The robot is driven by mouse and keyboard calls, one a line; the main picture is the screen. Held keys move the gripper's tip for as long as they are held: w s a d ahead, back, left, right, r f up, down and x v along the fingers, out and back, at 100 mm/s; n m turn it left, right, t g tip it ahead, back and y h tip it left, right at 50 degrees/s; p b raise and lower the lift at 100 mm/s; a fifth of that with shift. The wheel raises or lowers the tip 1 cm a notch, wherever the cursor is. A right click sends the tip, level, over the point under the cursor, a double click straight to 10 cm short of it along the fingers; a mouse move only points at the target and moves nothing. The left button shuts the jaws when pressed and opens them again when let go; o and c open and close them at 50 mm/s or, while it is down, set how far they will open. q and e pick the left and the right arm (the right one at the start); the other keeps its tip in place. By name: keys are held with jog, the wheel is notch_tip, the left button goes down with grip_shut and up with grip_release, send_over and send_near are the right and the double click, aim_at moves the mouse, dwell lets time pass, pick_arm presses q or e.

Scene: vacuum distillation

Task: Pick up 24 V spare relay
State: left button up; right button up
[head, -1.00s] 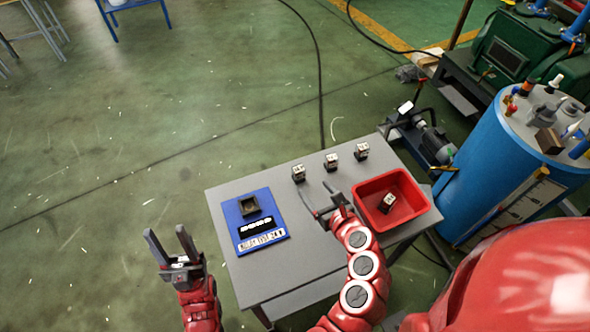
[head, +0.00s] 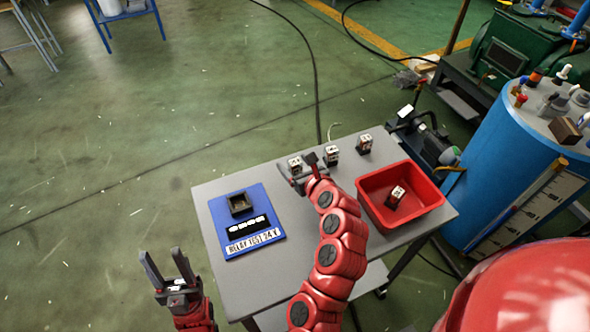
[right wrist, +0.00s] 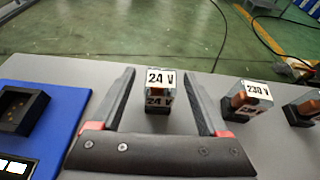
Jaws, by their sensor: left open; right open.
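The 24 V relay (right wrist: 160,88) stands upright on the grey table, its label readable in the right wrist view. It also shows at the left of the row of relays in the head view (head: 295,165). My right gripper (right wrist: 175,82) is open, with one finger on either side of the relay in the picture. Whether the fingers fully reach around it I cannot tell. In the head view, the right gripper (head: 302,172) partly covers the relay's lower part. My left gripper (head: 164,262) is open and empty, off the table's left side.
A relay marked 230 V (right wrist: 246,98) stands right of the 24 V one, with another relay (head: 364,144) beyond it. A red bin (head: 440,196) holds one relay (head: 396,196). A blue board (head: 222,226) with a dark socket (head: 240,204) lies on the left of the table (head: 300,240).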

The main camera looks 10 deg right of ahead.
aim_at(291, 160)
jog(key=x, duration=0.3)
jog(key=shift+w+f, duration=0.1)
jog(key=shift+f, duration=0.05)
grip_shut()
dwell(0.3)
